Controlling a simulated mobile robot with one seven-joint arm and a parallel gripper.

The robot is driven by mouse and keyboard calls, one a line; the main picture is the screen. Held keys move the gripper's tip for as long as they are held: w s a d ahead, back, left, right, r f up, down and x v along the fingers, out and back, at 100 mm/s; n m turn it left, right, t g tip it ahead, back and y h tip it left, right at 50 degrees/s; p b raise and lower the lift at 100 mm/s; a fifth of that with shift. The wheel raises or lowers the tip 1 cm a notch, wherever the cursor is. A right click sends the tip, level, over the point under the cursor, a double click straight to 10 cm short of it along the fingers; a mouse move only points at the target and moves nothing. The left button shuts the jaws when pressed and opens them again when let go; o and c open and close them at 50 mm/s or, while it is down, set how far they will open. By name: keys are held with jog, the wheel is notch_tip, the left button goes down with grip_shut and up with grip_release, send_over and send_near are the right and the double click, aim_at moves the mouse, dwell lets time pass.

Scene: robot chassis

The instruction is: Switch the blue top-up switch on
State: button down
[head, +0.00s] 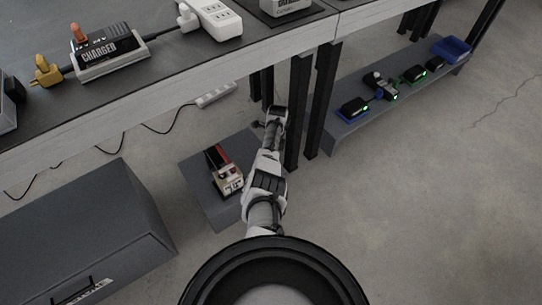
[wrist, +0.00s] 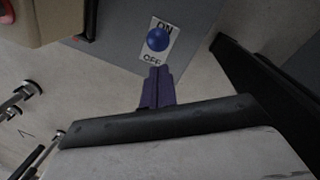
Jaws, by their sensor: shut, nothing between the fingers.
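The blue switch (wrist: 157,39) shows in the wrist view as a round blue knob on a white plate marked ON above and OFF below. The plate sits on a grey surface. I cannot tell from this angle which way the knob is set. My gripper (wrist: 157,72) is shut and empty, its dark purple fingertips just below the OFF end of the plate, close to the knob. Contact with the knob is not visible. In the head view my gripper (head: 276,112) is beside the black table legs, and the switch cannot be made out there.
A grey block (head: 203,200) holds a cream and red device (head: 224,170) left of my arm. Black table legs (head: 325,100) stand close on the right. A low grey shelf (head: 350,130) with several small devices lies beyond. A grey cabinet (head: 80,225) is at left.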

jog(key=shift+r+p, duration=0.4)
jog(key=shift+r, duration=0.25)
jog(key=w+d+r+p, duration=0.1)
jog(key=d+r+p, duration=0.2)
jog(key=r, duration=0.8)
jog(key=shift+w+d+p, duration=0.2)
jog(key=shift+w+p, duration=0.2)
jog(key=shift+p, duration=0.4)
jog(key=shift+f, duration=0.1)
